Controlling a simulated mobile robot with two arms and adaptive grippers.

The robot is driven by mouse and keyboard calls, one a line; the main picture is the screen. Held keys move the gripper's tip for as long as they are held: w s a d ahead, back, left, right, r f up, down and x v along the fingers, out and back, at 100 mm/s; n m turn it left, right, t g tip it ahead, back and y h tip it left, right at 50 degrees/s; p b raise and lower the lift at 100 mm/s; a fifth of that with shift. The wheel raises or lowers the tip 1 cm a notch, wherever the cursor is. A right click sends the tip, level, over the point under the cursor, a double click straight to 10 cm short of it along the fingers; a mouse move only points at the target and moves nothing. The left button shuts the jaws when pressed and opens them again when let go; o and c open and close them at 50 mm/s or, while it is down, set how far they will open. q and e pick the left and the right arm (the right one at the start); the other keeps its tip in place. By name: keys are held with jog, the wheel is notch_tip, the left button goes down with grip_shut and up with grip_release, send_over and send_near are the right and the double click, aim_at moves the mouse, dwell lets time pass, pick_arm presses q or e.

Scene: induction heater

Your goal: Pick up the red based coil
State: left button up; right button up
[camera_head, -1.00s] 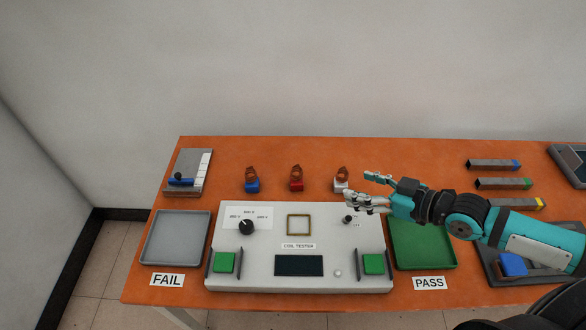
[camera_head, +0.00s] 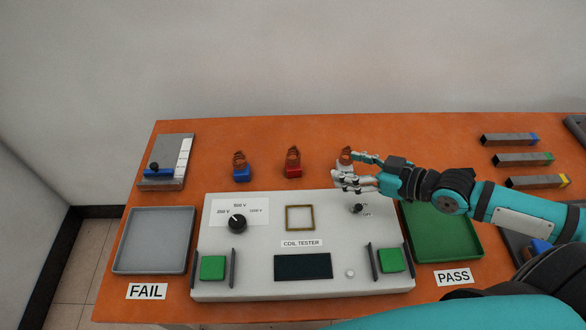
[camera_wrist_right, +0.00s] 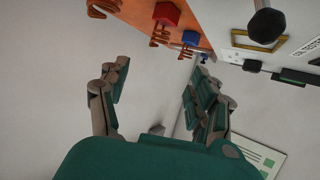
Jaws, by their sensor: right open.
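The red based coil (camera_head: 293,168) stands on the orange table behind the coil tester, with its copper winding upward. In the right wrist view its red base (camera_wrist_right: 166,14) is near the top, beyond the open fingers. My right gripper (camera_head: 346,170) is open and empty, to the right of the red based coil and apart from it. In the head view it overlaps the white based coil (camera_head: 346,153) and hides part of that coil; I cannot tell if they touch. The right wrist view shows my right gripper (camera_wrist_right: 160,80) with its fingers spread. My left gripper is not in view.
A blue based coil (camera_head: 241,173) stands left of the red one. The coil tester (camera_head: 340,215) lies in front, between the grey FAIL tray (camera_head: 153,242) and the green PASS tray (camera_head: 444,240). Several bars (camera_head: 508,140) lie at the right. Table behind the coils is clear.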

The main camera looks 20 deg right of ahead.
jog(key=shift+w+a+f, duration=0.3)
jog(key=shift+w, duration=0.25)
send_near(295, 153)
jog(key=x, duration=0.5)
jog(key=shift+a+f+p, duration=0.1)
jog(key=shift+f+p, duration=0.25)
jog(key=x, duration=0.1)
jog(key=p+x, duration=0.1)
jog(key=x, duration=0.3)
jog(key=shift+w+r, duration=0.1)
jog(key=shift+r, duration=0.25)
jog(key=shift+w+a+f, duration=0.1)
jog(key=shift+w+f, duration=0.05)
jog(key=shift+w, duration=0.05)
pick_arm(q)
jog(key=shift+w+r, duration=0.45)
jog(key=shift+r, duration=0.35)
pick_arm(e)
jog(key=shift+s, duration=0.1)
jog(key=shift+c, duration=0.5)
grip_shut()
